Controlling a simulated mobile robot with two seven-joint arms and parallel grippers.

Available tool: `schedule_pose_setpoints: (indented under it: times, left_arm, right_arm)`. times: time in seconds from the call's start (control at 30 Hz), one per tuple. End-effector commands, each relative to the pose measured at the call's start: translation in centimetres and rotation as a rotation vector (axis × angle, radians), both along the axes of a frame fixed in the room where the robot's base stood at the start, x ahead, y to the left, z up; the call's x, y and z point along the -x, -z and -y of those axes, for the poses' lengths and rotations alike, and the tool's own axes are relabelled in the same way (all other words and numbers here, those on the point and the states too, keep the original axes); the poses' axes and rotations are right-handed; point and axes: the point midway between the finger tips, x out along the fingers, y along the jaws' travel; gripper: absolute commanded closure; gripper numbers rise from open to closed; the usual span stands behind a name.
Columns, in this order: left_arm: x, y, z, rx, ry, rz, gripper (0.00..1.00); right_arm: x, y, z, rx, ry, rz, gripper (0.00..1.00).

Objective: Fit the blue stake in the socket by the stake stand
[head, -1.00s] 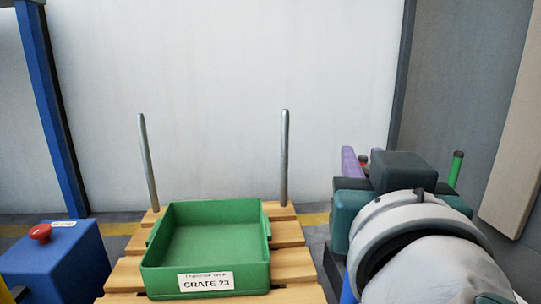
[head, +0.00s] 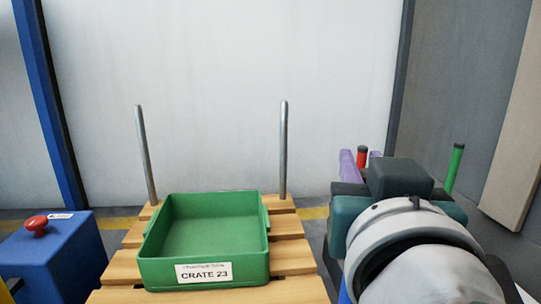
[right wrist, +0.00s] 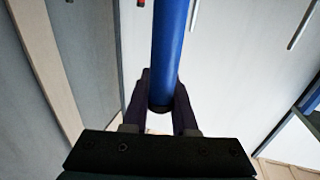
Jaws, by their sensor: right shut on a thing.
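My right gripper (right wrist: 160,112) is shut on the blue stake (right wrist: 172,45), gripping it close to its dark end. The stake's long shaft runs to the top edge of the right wrist view. In the head view my right gripper (head: 361,162) is at the right, and its body hides most of the stake. A narrow blue strip (head: 345,288) below it looks like part of the stake. A red stake (head: 362,158) and a green stake (head: 455,170), both dark-tipped, stand behind the gripper. The stake stand's base and the socket cannot be made out. My left gripper is out of view.
A wooden pallet (head: 290,228) bears a green crate (head: 206,243) labelled CRATE 23. Two upright steel posts (head: 146,155) (head: 283,150) rise at its far corners. A blue box (head: 60,262) with a red button stands at the left. A wall closes the back.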

Motion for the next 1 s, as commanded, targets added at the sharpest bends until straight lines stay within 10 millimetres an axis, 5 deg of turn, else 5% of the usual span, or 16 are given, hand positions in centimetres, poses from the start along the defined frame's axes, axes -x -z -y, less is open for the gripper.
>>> schedule_pose_setpoints:
  times: [0.43,0.47,0.7,0.77,1.0]
  left_arm:
    - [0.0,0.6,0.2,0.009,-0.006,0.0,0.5]
    - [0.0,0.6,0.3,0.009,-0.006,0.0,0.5]
    - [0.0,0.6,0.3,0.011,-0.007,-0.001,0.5]
    - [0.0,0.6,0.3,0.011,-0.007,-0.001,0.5]
    - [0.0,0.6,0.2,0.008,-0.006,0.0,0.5]
  right_arm:
    - [0.0,1.2,0.0,0.0,0.0,0.0,1.0]
    - [0.0,1.2,0.0,0.0,0.0,0.001,0.73]
    - [0.0,1.1,0.0,0.0,0.0,0.001,0.46]
    - [0.0,1.1,0.0,0.0,0.0,0.0,0.39]
    - [0.0,1.2,0.0,0.001,0.0,-0.002,0.39]
